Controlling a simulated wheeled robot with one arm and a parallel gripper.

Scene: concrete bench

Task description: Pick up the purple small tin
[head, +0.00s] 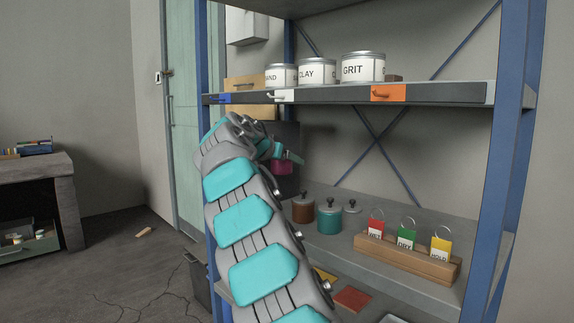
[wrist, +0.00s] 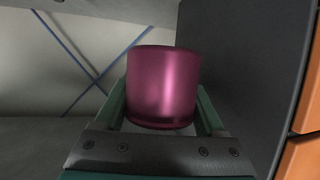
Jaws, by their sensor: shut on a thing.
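The purple small tin (wrist: 162,88) fills the middle of the wrist view, a shiny purple cylinder between the two green fingers of my gripper (wrist: 162,115). My gripper is shut on it. In the head view the purple tin (head: 283,167) shows just below my gripper (head: 287,158), beside a dark panel at the left part of the shelf unit. It appears held above the lower shelf surface. Part of the tin is hidden by my arm and gripper in the head view.
White tins, including the GRIT tin (head: 362,68), stand on the upper shelf. A blue post (head: 497,165) bounds the right.

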